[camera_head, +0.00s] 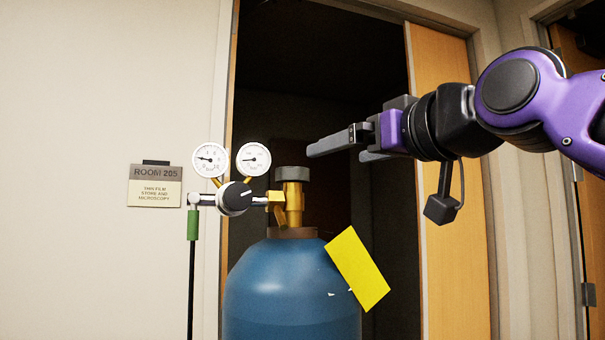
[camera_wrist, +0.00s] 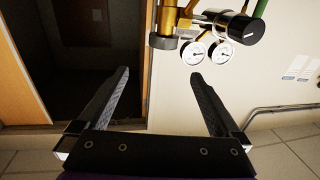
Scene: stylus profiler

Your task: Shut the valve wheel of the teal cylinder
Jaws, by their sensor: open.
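The teal cylinder (camera_head: 290,290) stands upright at the lower middle of the head view, its lower part cut off by the frame. Its valve wheel (camera_head: 292,174) is a dark grey ribbed cap on top of the brass valve (camera_head: 293,205). In the wrist view the wheel (camera_wrist: 163,42) shows upside down near the top, beyond the fingertips and roughly in line with the gap between them. My gripper (camera_head: 338,154) is open and empty, to the upper right of the wheel and apart from it. Both fingers (camera_wrist: 158,74) show spread wide in the wrist view.
A regulator with a black knob (camera_head: 235,198) and two white gauges (camera_head: 210,160) sits left of the valve. A yellow tag (camera_head: 357,268) hangs at the cylinder's right shoulder. A dark doorway (camera_head: 330,90) lies behind. A room sign (camera_head: 156,186) is on the left wall.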

